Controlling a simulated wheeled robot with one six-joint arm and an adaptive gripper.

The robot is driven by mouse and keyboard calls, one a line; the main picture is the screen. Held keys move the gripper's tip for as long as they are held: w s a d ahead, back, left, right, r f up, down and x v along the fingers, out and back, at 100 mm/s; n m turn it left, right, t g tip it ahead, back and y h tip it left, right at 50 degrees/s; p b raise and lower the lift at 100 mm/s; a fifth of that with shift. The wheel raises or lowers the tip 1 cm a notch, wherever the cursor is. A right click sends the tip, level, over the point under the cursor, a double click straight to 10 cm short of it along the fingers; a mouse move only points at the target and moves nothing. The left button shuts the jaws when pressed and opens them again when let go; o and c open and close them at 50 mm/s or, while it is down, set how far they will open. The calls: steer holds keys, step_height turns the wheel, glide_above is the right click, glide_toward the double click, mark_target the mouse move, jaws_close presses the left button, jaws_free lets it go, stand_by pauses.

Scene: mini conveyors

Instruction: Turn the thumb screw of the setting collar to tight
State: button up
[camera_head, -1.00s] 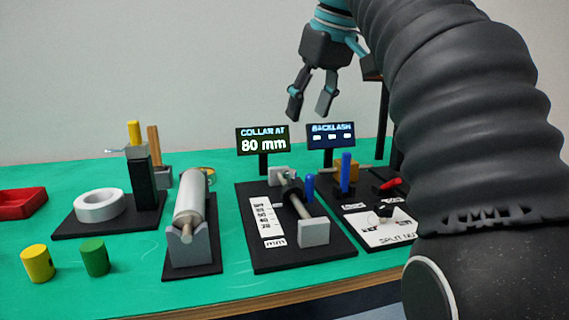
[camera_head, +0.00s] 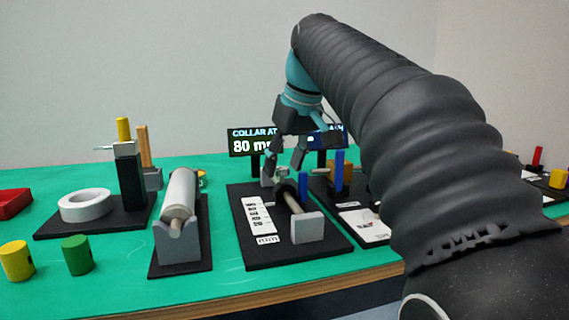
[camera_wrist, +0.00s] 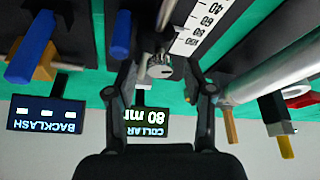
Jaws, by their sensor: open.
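The setting collar (camera_head: 285,188) is a dark ring on a grey rod over a black base, beside a white mm scale (camera_head: 257,217). Its thumb screw (camera_wrist: 160,71) shows in the wrist view as a small silver knob with a mark across its top. My gripper (camera_head: 284,165) is above the collar, pointing down. In the wrist view my gripper (camera_wrist: 159,76) is open, with one finger on each side of the screw and a gap visible on both sides. In the head view the screw is hard to make out behind the fingers.
A blue post (camera_head: 303,187) stands close beside the collar; it also shows in the wrist view (camera_wrist: 121,36). The collar display (camera_head: 250,142) reads 80 mm. The backlash display (camera_wrist: 45,115) is partly hidden in the head view. A roller (camera_head: 179,196) lies to the left.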

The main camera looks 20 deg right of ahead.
jaws_close()
steer(key=shift+m, duration=0.3)
steer(key=m+p, duration=0.1)
steer(key=m+h+p, duration=0.1)
steer(key=m, duration=0.1)
steer(key=m+h+p, duration=0.1)
steer(key=shift+a+r+m, duration=0.15)
steer(key=shift+a+m, duration=0.1)
steer(key=shift+m, duration=0.05)
steer(key=m+h+p, duration=0.1)
steer(key=m, duration=0.1)
steer(key=m+h+p, duration=0.1)
steer(key=m, duration=0.2)
steer(key=shift+a+g+p, duration=0.15)
steer(key=shift+g+p, duration=0.25)
steer(key=m, duration=0.3)
steer(key=m+g+h, duration=0.1)
steer(key=m, duration=0.2)
steer(key=shift+w+a+h+p, duration=0.1)
steer(key=shift+w+h+p, duration=0.1)
steer(key=shift+h+p, duration=0.15)
steer(key=m+g, duration=0.1)
steer(key=m, duration=0.2)
steer(key=m+g, duration=0.1)
steer(key=m, duration=0.1)
steer(key=shift+w+m+g, duration=0.15)
steer(key=shift+m+g, duration=0.15)
steer(key=shift+m, duration=0.1)
